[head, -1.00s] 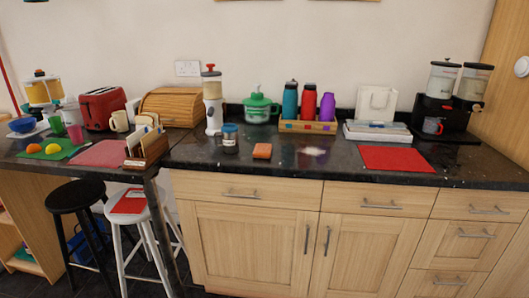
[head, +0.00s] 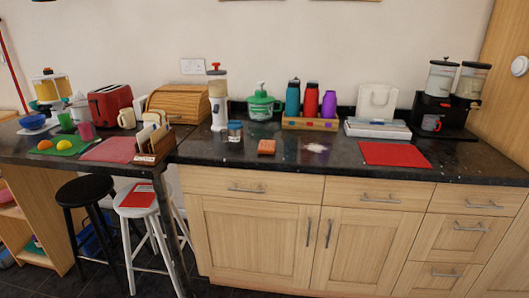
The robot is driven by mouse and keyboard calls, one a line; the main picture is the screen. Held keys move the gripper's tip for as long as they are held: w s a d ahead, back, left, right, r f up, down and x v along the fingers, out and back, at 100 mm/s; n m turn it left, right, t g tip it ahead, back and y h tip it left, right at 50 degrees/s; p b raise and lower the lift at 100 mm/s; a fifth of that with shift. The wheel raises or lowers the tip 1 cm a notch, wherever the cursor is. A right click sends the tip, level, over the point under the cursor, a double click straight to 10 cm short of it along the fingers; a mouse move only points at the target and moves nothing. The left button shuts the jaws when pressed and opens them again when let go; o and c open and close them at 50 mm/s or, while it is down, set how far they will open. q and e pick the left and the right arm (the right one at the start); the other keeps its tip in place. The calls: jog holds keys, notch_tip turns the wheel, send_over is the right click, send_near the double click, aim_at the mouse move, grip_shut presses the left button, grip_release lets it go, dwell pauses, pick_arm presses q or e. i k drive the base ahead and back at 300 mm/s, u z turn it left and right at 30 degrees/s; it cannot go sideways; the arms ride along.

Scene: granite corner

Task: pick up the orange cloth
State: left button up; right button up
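A small orange cloth (head: 266,147), folded into a block, lies on the black granite counter (head: 215,156) near its front edge, in the middle of the head view. It sits right of a small jar and left of a whitish patch on the counter. Nothing covers it. Neither of my grippers shows in the head view.
Behind the cloth stand a blue-lidded jar (head: 235,132), a green pot (head: 261,105) and a wooden bottle tray (head: 300,124). A red mat (head: 394,154) lies to the right. Stools (head: 137,200) stand at left. Counter around the cloth is mostly clear.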

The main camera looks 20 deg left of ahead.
aim_at(266, 147)
jog(key=z, duration=0.45)
jog(key=k, duration=0.2)
jog(key=u, duration=1.6)
jog(key=i, duration=1.05)
jog(key=z, duration=0.65)
jog(key=i, duration=0.75)
jog(key=z, duration=0.7)
